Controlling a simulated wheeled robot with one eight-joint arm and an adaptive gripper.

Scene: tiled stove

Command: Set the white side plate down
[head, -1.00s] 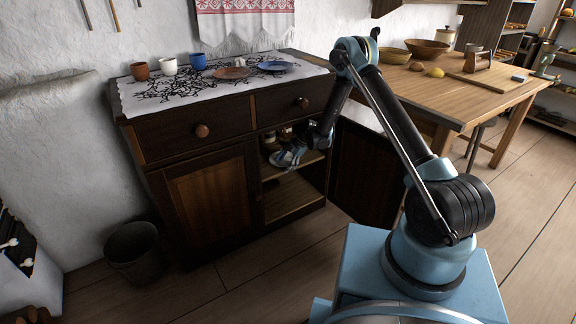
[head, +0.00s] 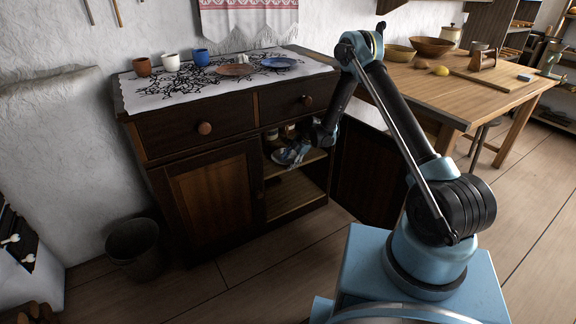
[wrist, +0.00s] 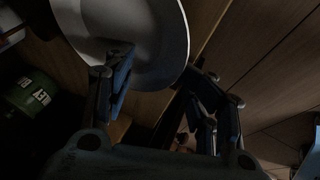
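The white side plate (wrist: 158,35) shows at the top of the wrist view, partly cut off by the frame. It appears to lie over the cupboard's wooden shelf (wrist: 148,106); whether it bears fully on it I cannot tell. My gripper (wrist: 162,75) has its fingers spread apart. In the head view my gripper (head: 292,154) is inside the open right side of the dark cupboard (head: 225,110), at the upper shelf. The plate is hard to make out there.
Jars (head: 287,131) stand behind my gripper on the shelf. A green object (wrist: 35,92) is at the left in the wrist view. The cupboard's open door (head: 365,170) is right of my forearm. The lower compartment (head: 295,195) looks empty. A wooden table (head: 450,95) stands to the right.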

